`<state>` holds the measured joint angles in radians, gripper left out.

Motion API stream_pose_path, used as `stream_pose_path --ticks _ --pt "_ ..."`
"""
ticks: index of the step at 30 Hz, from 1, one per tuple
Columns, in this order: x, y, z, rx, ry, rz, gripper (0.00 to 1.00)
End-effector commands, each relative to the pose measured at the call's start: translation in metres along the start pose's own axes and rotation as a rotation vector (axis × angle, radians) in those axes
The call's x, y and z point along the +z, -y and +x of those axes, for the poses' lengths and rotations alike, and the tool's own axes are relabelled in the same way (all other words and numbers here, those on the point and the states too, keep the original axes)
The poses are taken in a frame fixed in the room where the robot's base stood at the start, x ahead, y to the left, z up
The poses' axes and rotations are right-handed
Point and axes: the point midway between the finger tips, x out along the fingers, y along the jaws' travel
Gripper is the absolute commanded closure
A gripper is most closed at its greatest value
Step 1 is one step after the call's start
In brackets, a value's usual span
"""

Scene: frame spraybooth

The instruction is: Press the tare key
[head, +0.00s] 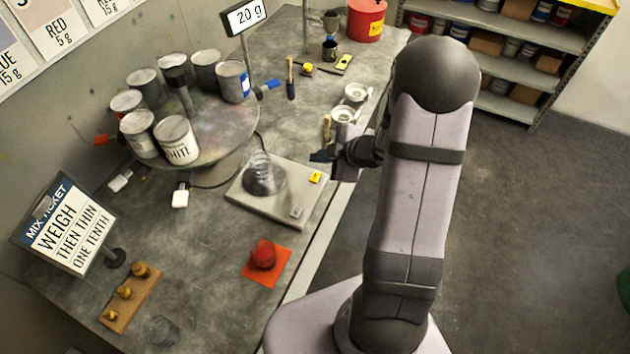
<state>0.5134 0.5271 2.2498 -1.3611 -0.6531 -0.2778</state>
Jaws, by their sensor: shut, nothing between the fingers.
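The scale (247,207) is a flat grey plate on the bench, with a clear ribbed cup (261,172) on its round pan. It has two keys along its right side: a yellow key (315,177) at the back corner and a grey key (296,211) at the front corner. Their marks are too small to read, so I cannot tell which is the tare key. The scale's display (243,16) on a post reads 20 g. My gripper (322,156) is shut and empty, just behind the yellow key in the picture and apparently above the bench. I see no contact with either key.
A turntable (214,157) with several paint cans stands left of the scale. A red pot on an orange mat (253,279) is in front. White-rimmed cups (354,93) and a brush stand behind my gripper. A ticket stand (70,225) and a wooden weight block (137,303) are front left.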

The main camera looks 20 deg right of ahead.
Motion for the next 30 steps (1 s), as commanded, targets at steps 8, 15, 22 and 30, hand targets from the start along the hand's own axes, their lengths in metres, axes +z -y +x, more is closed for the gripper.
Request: stream_pose_path --ticks 8,15,22,30 --pt "0.019 0.019 0.026 -0.001 0.0 0.0 1.0" --pt "0.025 0.026 0.035 -0.001 -0.001 -0.001 1.0" --pt "0.026 0.026 0.036 0.0 -0.001 -0.001 1.0" --pt "0.026 0.026 0.036 0.0 -0.001 -0.001 1.0"
